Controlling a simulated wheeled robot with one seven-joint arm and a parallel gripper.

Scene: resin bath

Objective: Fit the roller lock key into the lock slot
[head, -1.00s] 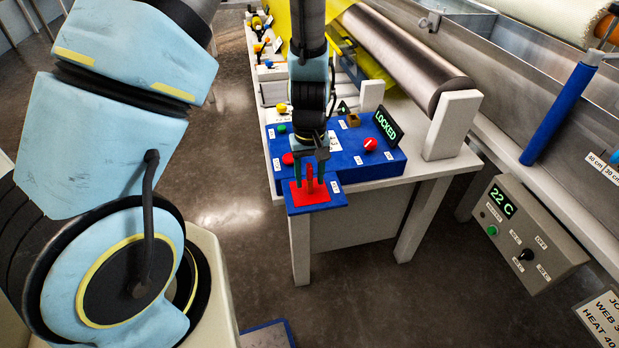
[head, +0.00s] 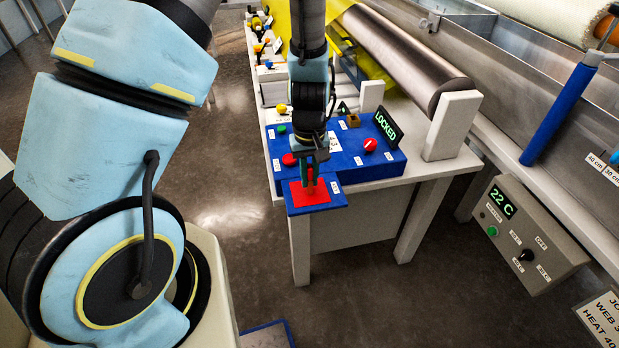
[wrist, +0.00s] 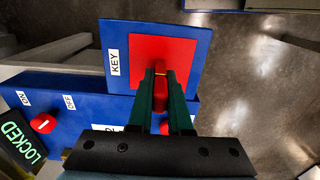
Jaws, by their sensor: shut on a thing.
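The red key (wrist: 159,67) stands upright on a red pad (head: 311,196) on a blue plate, labelled KEY in the wrist view. My gripper (wrist: 160,76) has its two green fingers shut on the key from both sides. In the head view my gripper (head: 308,176) is just over the pad and hides part of the key. A small brown block (head: 353,121) sits on the blue console near the display; I cannot tell for sure whether it is the lock slot.
The blue console (head: 350,172) carries a red knob (head: 370,145), a red button (head: 289,159), a green button and a display reading LOCKED (head: 388,128). A grey roller (head: 410,60) and its white support (head: 452,125) stand behind. Open floor lies in front.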

